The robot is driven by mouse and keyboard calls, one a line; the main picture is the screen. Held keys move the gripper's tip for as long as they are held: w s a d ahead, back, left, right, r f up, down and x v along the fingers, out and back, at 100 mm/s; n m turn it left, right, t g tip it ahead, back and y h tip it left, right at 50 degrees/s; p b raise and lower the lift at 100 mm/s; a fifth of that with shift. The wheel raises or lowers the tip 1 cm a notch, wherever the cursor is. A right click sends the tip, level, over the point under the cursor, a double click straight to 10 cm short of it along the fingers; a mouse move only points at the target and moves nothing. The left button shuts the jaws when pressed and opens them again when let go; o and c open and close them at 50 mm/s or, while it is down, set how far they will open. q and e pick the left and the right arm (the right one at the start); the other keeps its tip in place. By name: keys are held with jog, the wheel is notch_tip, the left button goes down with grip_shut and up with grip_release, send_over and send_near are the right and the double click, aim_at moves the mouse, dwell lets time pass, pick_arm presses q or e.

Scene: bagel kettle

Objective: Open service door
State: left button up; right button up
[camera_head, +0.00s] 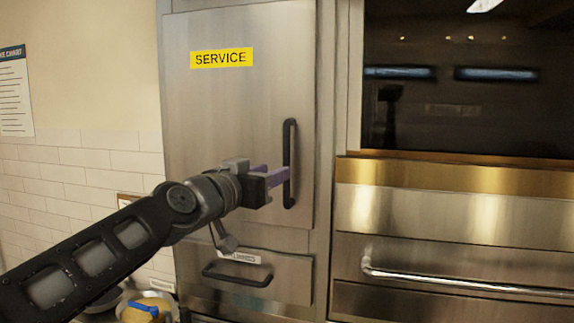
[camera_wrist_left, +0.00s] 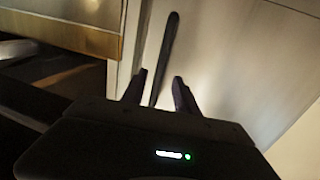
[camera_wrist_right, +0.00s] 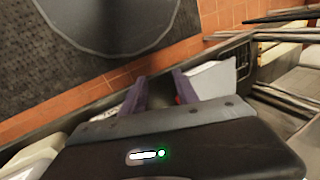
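The service door (camera_head: 235,110) is a steel panel with a yellow SERVICE label (camera_head: 222,58), and it looks closed. Its black vertical handle (camera_head: 289,135) is on the right side. My left gripper (camera_head: 283,175) is at the lower half of the handle. In the left wrist view the handle (camera_wrist_left: 166,45) runs between the two spread fingers of my left gripper (camera_wrist_left: 159,77), with gaps on both sides. My right gripper (camera_wrist_right: 158,87) has its fingers apart with nothing between them, away from the door; it is out of the head view.
Below the door is a drawer (camera_head: 285,279) with a black handle (camera_head: 237,275). To the right are a dark glass-fronted oven (camera_head: 470,110) and a steel drawer with a long bar (camera_head: 460,284). Orange tiles (camera_wrist_right: 140,63) and a dark mat (camera_wrist_right: 50,75) lie below my right gripper.

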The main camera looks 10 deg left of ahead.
pick_arm(q)
jog(key=p, duration=0.4)
send_over(286, 200)
jog(key=shift+w, duration=0.4)
jog(key=shift+a, duration=0.1)
jog(key=shift+c, duration=0.3)
grip_shut()
dwell(0.5)
